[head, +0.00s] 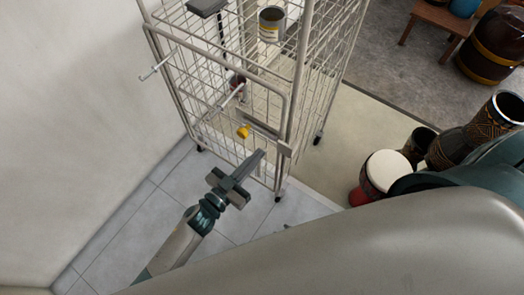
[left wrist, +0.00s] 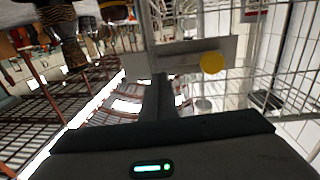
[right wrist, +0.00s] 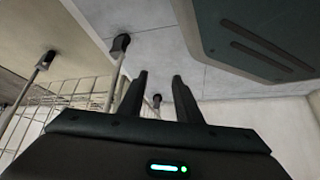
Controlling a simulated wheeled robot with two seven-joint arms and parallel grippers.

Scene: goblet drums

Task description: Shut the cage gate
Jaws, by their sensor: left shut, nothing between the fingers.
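The wire cage (head: 318,65) stands on casters by the wall. Its wire gate (head: 205,92) is on the side facing me, its rounded frame close to the front right post; I cannot tell whether a small gap is left. A grey latch plate (head: 262,124) with a yellow knob (head: 242,131) sits on the gate; the plate (left wrist: 190,55) and knob (left wrist: 211,62) also show in the left wrist view. My left gripper (head: 260,155) is shut and empty, its tips just below the latch plate; contact is unclear. My right gripper (right wrist: 160,95) is open and empty, mostly hidden in the head view.
Cans (head: 271,24) stand in the cage. A white-topped red drum (head: 385,172) and darker drums (head: 478,135) stand at right. The wall (head: 75,120) is close on the left. Tiled floor (head: 150,215) lies clear before the cage. My right arm covers the lower right.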

